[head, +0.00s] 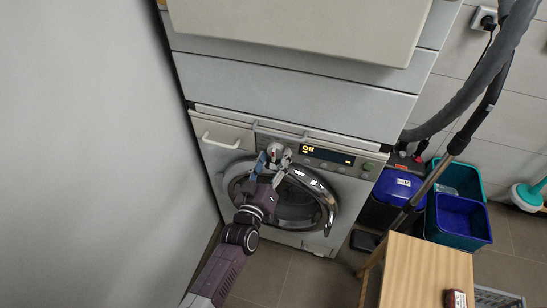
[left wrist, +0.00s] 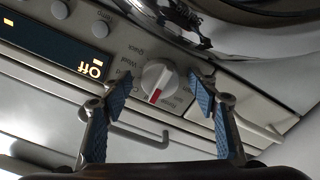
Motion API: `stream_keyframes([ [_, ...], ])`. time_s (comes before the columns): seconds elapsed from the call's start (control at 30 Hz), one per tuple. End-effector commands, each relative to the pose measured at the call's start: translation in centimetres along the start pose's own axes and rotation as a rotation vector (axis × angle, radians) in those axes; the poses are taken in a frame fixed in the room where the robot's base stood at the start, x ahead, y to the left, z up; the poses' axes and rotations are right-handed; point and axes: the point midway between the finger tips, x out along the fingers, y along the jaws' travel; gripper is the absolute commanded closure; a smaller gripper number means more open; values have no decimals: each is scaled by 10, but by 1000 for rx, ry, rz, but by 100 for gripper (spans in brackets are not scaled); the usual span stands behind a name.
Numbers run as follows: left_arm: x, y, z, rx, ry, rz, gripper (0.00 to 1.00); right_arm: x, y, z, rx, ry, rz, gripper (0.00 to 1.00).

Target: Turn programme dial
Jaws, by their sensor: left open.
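The programme dial (head: 274,149) is a round white knob on the washer's control panel, left of the lit display (head: 328,153), which reads "Off". In the left wrist view the dial (left wrist: 158,80) has a raised grip bar with a red mark at its lower end, among printed programme names. My left gripper (head: 274,165) is open in front of the dial. In the left wrist view the blue-padded fingers of the gripper (left wrist: 160,92) stand one on each side of the dial, with gaps. Contact with the panel cannot be told. My right gripper is not in view.
The round chrome-rimmed door (head: 325,205) sits below the panel, close to my left arm. A drawer handle (head: 220,142) is left of the dial. A stacked machine (head: 290,95) is above. A wooden stool (head: 420,265), bins (head: 462,220) and a vacuum hose (head: 470,90) stand at right.

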Motion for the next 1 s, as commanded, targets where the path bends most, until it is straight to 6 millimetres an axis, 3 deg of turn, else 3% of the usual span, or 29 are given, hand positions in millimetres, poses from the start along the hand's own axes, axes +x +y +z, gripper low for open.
stream_keyframes([
  [0.27, -22, -1, 0, 1, -1, -1, 45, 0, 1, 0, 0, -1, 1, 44],
  [0.7, -104, 0, 1, 0, -3, -1, 45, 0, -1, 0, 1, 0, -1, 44],
  [1.0, -120, 0, 0, 0, 0, 1, 45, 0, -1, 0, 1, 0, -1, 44],
])
